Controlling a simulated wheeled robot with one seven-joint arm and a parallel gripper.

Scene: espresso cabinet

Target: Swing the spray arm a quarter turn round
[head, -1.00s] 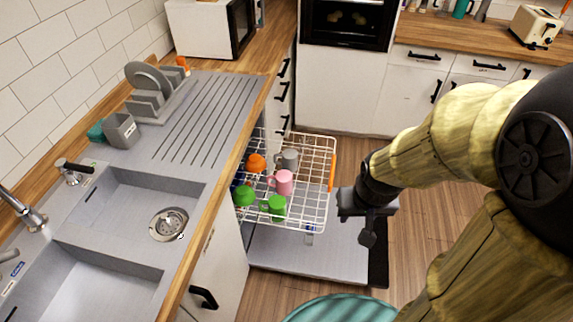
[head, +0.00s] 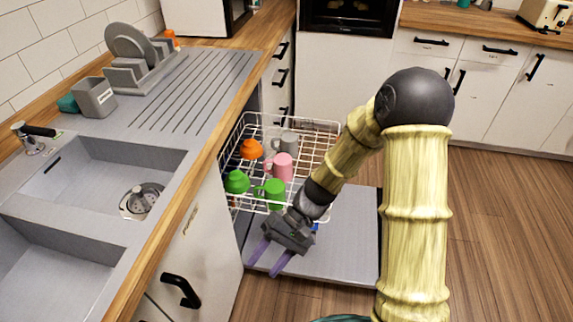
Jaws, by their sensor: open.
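My gripper (head: 271,259) is open, with two purple fingers spread apart and nothing visible between them. It points down and to the left over the lowered grey dishwasher door (head: 345,255), just in front of the pulled-out white wire rack (head: 322,140). I cannot clearly make out the spray arm. The space under the rack is mostly hidden by the rack, the mugs and my arm. A small blue piece (head: 315,228) shows beside my wrist, and I cannot tell whether it belongs to the spray arm.
The rack holds an orange mug (head: 251,149), a grey mug (head: 287,143), a pink mug (head: 281,167) and green cups (head: 237,181). The sink counter (head: 185,125) edges the left side. Wooden floor (head: 490,230) is clear on the right.

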